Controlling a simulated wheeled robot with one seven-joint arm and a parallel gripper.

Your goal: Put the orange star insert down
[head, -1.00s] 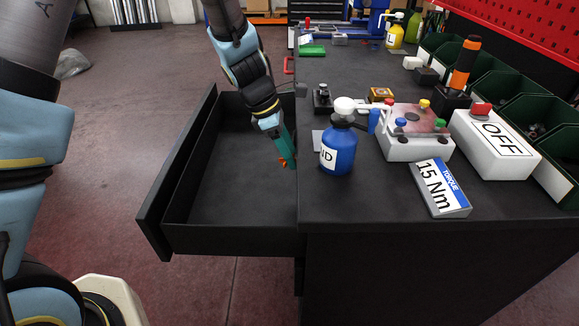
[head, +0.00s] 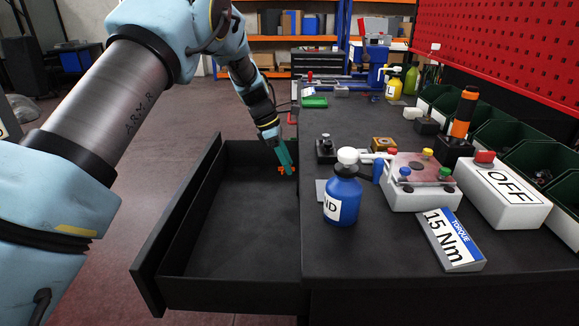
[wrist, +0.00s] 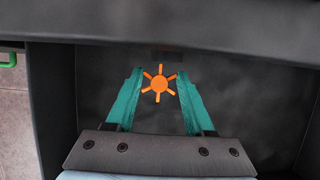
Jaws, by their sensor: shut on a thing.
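The orange star insert (wrist: 159,84) sits between the tips of my gripper's two teal fingers in the wrist view. My gripper (head: 287,167) is shut on it, and the insert (head: 286,170) shows as a small orange shape at the fingertips in the head view. The gripper points down over the open black drawer (head: 222,222), near the drawer's right side by the bench edge. The wrist view shows the dark drawer floor (wrist: 240,105) behind the insert. The gap between insert and floor is hard to judge.
The drawer looks empty. The black bench top (head: 390,275) borders it on the right, carrying a blue bottle (head: 343,200), a white fixture with coloured knobs (head: 418,180), a white OFF box (head: 503,195) and a torque sign (head: 450,240).

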